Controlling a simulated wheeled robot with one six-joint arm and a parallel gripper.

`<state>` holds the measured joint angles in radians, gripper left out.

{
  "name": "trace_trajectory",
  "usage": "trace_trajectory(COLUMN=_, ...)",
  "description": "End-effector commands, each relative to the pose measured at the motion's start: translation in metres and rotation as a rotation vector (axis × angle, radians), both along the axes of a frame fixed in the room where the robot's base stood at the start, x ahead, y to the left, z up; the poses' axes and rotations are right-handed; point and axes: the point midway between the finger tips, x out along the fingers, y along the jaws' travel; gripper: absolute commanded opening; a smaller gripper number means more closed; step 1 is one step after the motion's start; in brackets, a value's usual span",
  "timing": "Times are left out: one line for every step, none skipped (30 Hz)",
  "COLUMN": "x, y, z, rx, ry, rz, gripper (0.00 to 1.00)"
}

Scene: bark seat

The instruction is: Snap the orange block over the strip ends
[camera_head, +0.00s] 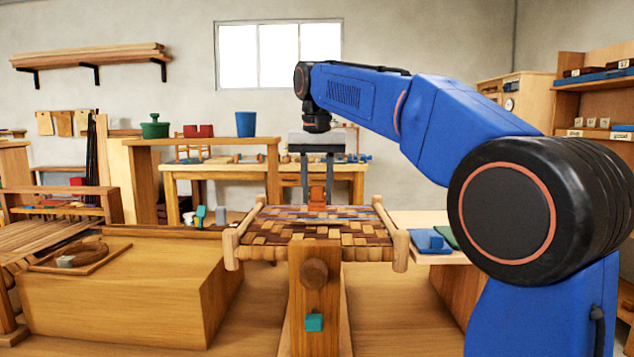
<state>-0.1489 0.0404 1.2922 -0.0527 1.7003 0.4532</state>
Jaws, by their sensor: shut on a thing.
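My gripper (317,190) points straight down over the far part of the woven seat. Its two fingers are shut on the orange block (317,196), which sits upright between the fingertips. The block is at or just above the far edge of the weave; I cannot tell whether it touches. The woven seat (315,240) has brown, tan and some blue-grey strips on a frame of pale wooden rails. The strip ends under the block are too small to make out.
The seat rests on a wooden post with a round knob (314,274) and a teal block (314,322). A large wooden box (120,300) stands at left. A blue item (428,241) lies on the right-hand bench. My arm fills the upper right.

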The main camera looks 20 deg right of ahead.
Motion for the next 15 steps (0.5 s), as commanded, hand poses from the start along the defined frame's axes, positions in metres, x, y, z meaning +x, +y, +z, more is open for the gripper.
trace_trajectory(x=0.0, y=0.0, z=-0.004, rx=0.0, ry=0.0, rz=0.0, gripper=0.09)
trace_trajectory(x=0.0, y=0.0, z=-0.007, rx=0.0, ry=0.001, rz=0.0, gripper=0.09)
trace_trajectory(x=0.0, y=0.0, z=-0.01, rx=-0.001, ry=0.001, rz=0.0, gripper=0.09)
trace_trajectory(x=0.0, y=0.0, z=-0.012, rx=-0.001, ry=0.001, rz=0.0, gripper=0.09)
trace_trajectory(x=0.0, y=0.0, z=-0.015, rx=0.0, ry=0.001, rz=0.0, gripper=0.09)
trace_trajectory(x=0.0, y=0.0, z=-0.018, rx=0.0, ry=0.001, rz=0.0, gripper=0.09)
trace_trajectory(x=0.0, y=0.0, z=-0.02, rx=0.0, ry=0.001, rz=0.0, gripper=0.09)
trace_trajectory(x=0.0, y=0.0, z=-0.022, rx=0.0, ry=0.0, rz=0.0, gripper=0.09)
trace_trajectory(x=0.0, y=0.0, z=-0.024, rx=0.0, ry=0.001, rz=0.0, gripper=0.09)
trace_trajectory(x=0.0, y=0.0, z=-0.026, rx=0.0, ry=0.001, rz=0.0, gripper=0.09)
trace_trajectory(x=0.0, y=0.0, z=-0.027, rx=0.0, ry=0.001, rz=0.0, gripper=0.09)
trace_trajectory(x=0.0, y=0.0, z=-0.029, rx=0.0, ry=0.001, rz=0.0, gripper=0.09)
trace_trajectory(x=0.0, y=0.0, z=-0.03, rx=0.0, ry=0.0, rz=0.0, gripper=0.09)
trace_trajectory(x=0.0, y=0.0, z=-0.031, rx=0.0, ry=0.0, rz=0.0, gripper=0.09)
trace_trajectory(x=0.0, y=0.0, z=-0.032, rx=0.0, ry=-0.001, rz=0.0, gripper=0.09)
